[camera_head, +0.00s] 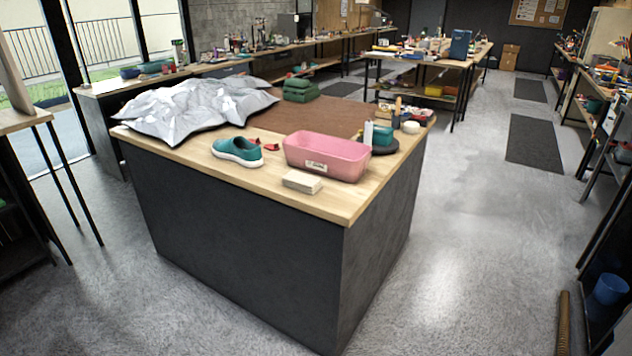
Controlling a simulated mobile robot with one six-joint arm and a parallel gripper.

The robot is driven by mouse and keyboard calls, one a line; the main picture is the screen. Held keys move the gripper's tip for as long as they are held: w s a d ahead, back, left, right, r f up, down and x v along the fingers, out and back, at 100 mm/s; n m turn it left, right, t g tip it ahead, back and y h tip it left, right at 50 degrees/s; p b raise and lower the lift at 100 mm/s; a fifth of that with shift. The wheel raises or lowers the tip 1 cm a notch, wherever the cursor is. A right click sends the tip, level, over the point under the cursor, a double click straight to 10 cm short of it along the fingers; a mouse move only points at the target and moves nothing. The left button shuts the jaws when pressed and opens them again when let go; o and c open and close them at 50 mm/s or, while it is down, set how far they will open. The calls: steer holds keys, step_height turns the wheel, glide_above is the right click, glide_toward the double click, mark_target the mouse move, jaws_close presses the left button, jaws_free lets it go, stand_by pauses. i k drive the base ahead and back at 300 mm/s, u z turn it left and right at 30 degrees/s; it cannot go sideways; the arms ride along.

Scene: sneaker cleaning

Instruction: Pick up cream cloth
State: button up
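A small flat cream block (302,181), which looks like a folded cream cloth, lies near the front edge of the wood-topped counter (345,205). It sits just in front of a pink bin (326,155) with a pale label. A teal sneaker (238,151) with a white sole stands to the left, with small red items (271,147) beside it. My gripper is not in view.
A crumpled silver sheet (195,105) covers the counter's left part. Folded green cloths (299,90) lie at the back on a brown mat (325,115). The grey floor (470,230) right of the counter is open.

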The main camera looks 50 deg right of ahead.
mark_target(308, 184)
steer(key=u, duration=1.4)
steer(key=k, duration=0.1)
steer(key=z, duration=2.9)
steer(key=k, duration=0.95)
steer(key=u, duration=0.15)
steer(key=i, duration=0.95)
steer(key=z, duration=0.05)
